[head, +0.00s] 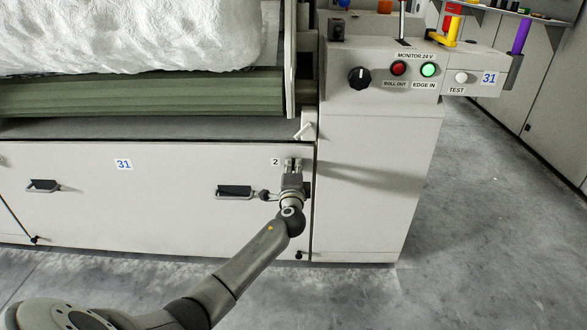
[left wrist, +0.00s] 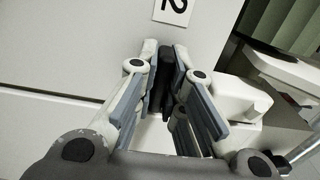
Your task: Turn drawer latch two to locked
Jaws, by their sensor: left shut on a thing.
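Drawer latch two shows in the left wrist view as a narrow black handle (left wrist: 166,72) between the finger pads. The small "2" label (head: 276,161) is just up and left of my gripper; it also shows in the left wrist view (left wrist: 173,8). My left gripper (head: 293,164) is at the right end of the white drawer front (head: 150,205), shut on the latch handle. In the head view the gripper hides most of the latch, so I cannot tell its locked or unlocked position. My right gripper is in neither view.
A dark drawer pull (head: 234,191) is left of my gripper, and another (head: 42,186) is farther left. A green roller (head: 150,94) lies above the front. A control box (head: 385,85) with a knob and lit buttons stands to the right. Bare floor (head: 480,230) is free at right.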

